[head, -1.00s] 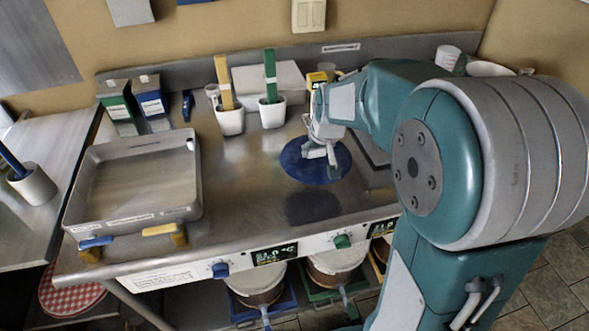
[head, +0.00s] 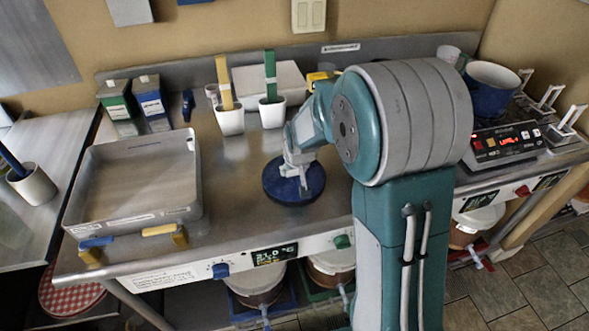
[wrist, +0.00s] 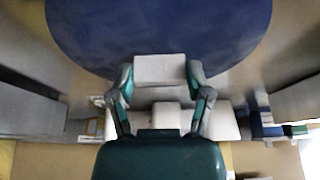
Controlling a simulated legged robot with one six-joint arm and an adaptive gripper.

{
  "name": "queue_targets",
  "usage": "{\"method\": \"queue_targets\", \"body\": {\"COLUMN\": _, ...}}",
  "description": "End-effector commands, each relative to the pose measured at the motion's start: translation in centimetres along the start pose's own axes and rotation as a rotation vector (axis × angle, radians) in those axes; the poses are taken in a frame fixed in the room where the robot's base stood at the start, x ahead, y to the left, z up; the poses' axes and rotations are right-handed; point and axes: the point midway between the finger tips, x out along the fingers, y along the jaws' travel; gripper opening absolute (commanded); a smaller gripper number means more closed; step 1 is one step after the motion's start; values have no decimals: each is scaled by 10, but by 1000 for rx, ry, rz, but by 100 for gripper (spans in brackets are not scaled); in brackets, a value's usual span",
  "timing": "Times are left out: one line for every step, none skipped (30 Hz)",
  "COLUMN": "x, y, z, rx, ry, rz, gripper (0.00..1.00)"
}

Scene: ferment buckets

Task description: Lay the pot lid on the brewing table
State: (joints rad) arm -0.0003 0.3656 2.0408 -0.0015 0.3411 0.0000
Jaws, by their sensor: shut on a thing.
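The blue round pot lid (head: 282,190) is low over the middle of the steel brewing table (head: 235,170). I cannot tell whether it touches the top. My gripper (head: 300,182) comes down on the lid from above. In the wrist view the lid (wrist: 160,30) fills the top as a wide dark blue disc. A blue pot (head: 490,92) stands at the right end of the table.
A steel tray (head: 75,185) fills the table's left side. Two white cups (head: 229,121) (head: 272,112) with a yellow and a green stick stand behind the lid. A red-lit control unit (head: 503,147) is at the right. Bare steel lies between tray and lid.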

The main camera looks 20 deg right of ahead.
Motion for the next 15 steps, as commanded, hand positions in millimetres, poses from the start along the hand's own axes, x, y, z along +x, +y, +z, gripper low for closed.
{"method": "queue_targets", "body": {"x": 1, "y": 0, "z": 0, "rx": 0, "ry": 0, "rz": 0, "gripper": 13}}
{"method": "queue_targets", "body": {"x": 2, "y": 0, "z": 1, "rx": 0, "ry": -1, "rz": 0, "gripper": 13}}
{"method": "queue_targets", "body": {"x": 3, "y": 0, "z": 1, "rx": 0, "ry": -1, "rz": 0, "gripper": 13}}
{"method": "queue_targets", "body": {"x": 3, "y": 0, "z": 2, "rx": 0, "ry": -1, "rz": 0, "gripper": 13}}
{"method": "queue_targets", "body": {"x": 4, "y": 0, "z": 2, "rx": 0, "ry": -2, "rz": 0, "gripper": 13}}
{"method": "queue_targets", "body": {"x": 4, "y": 0, "z": 2, "rx": 0, "ry": -1, "rz": 0, "gripper": 83}}
{"method": "queue_targets", "body": {"x": 4, "y": 0, "z": 2, "rx": 0, "ry": -1, "rz": 0, "gripper": 96}}
{"method": "queue_targets", "body": {"x": 4, "y": 0, "z": 2, "rx": 0, "ry": -1, "rz": 0, "gripper": 99}}
{"method": "queue_targets", "body": {"x": 3, "y": 0, "z": 2, "rx": 0, "ry": -1, "rz": 0, "gripper": 99}}
{"method": "queue_targets", "body": {"x": 3, "y": 0, "z": 2, "rx": 0, "ry": -1, "rz": 0, "gripper": 99}}
{"method": "queue_targets", "body": {"x": 3, "y": 0, "z": 2, "rx": 0, "ry": -1, "rz": 0, "gripper": 99}}
{"method": "queue_targets", "body": {"x": 3, "y": 0, "z": 2, "rx": 0, "ry": -1, "rz": 0, "gripper": 99}}
{"method": "queue_targets", "body": {"x": 3, "y": 0, "z": 2, "rx": 0, "ry": -1, "rz": 0, "gripper": 99}}
{"method": "queue_targets", "body": {"x": 3, "y": 0, "z": 2, "rx": 0, "ry": -1, "rz": 0, "gripper": 99}}
{"method": "queue_targets", "body": {"x": 3, "y": 0, "z": 2, "rx": 0, "ry": -1, "rz": 0, "gripper": 99}}
